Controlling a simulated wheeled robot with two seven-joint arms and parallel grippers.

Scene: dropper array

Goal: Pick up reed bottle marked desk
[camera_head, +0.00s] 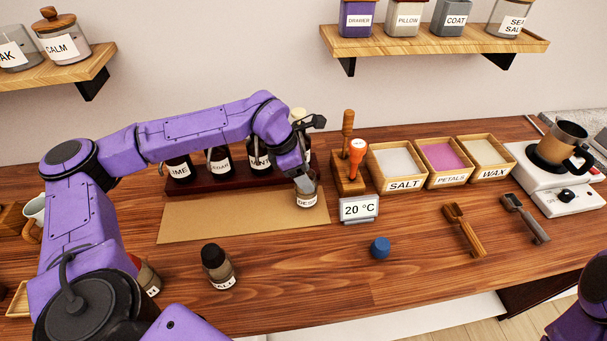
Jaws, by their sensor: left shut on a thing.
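The reed bottle marked desk (307,200) is a small brownish glass bottle with a white label, partly readable as "DES". It stands upright at the right end of the tan mat (225,218), seemingly on it. My left gripper (304,184) reaches down from above and is shut on the bottle's upper part. The gripper hides the bottle's top. Only a purple part of my right arm shows at the lower right edge; its gripper is out of view.
Several dark dropper bottles (221,162) stand in a rack behind my left arm. A temperature sign (359,209) and a wooden tool holder (350,178) are close right of the bottle. A dark-capped bottle (218,267) stands in front.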

